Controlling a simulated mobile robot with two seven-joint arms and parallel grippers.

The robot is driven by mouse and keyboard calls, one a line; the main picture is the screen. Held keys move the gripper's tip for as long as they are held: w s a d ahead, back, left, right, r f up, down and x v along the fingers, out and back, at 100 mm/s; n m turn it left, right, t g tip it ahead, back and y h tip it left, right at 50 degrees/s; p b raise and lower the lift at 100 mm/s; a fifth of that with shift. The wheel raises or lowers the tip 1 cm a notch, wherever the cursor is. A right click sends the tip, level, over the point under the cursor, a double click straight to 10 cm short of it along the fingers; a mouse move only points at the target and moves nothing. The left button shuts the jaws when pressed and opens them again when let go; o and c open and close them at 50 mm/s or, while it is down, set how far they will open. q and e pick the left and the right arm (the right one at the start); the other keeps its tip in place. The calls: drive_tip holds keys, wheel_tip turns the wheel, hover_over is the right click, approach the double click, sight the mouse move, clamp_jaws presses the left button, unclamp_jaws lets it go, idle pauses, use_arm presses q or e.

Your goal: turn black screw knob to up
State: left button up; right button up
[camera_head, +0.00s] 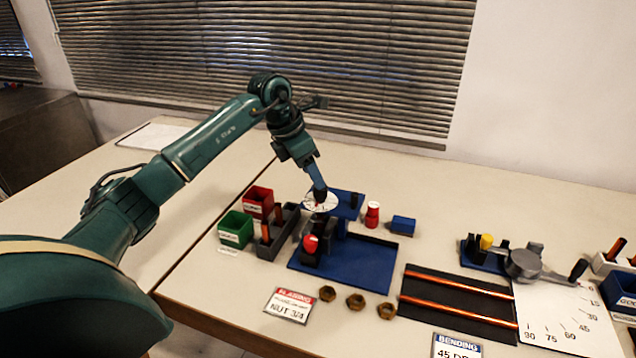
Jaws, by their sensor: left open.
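My left gripper (320,194) reaches down from the upper left over the gauge rig. Its fingertips are at a white round dial (311,204) with red marks and cover part of it. The jaws are open. The dial is above a blue base plate (365,262), near a black block with a red knob (310,243). A small black upright piece (354,200) stands on the rear blue plate. I cannot tell which dark part is the black screw knob; the gripper may hide it. Whether the fingers touch anything is too small to tell. My right gripper is out of view.
Red (258,202) and green (236,230) bins stand left of the rig. A red bottle-like piece (372,215) and blue block (403,225) stand right of it. Several brass nuts (356,301) lie in front. A bending tool (523,264) and copper rods (460,284) are at right.

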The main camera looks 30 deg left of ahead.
sight(320, 193)
use_arm(q)
drive_tip(key=shift+x, duration=2.25)
drive_tip(key=c, duration=1)
drive_tip(key=shift+o, duration=0.2)
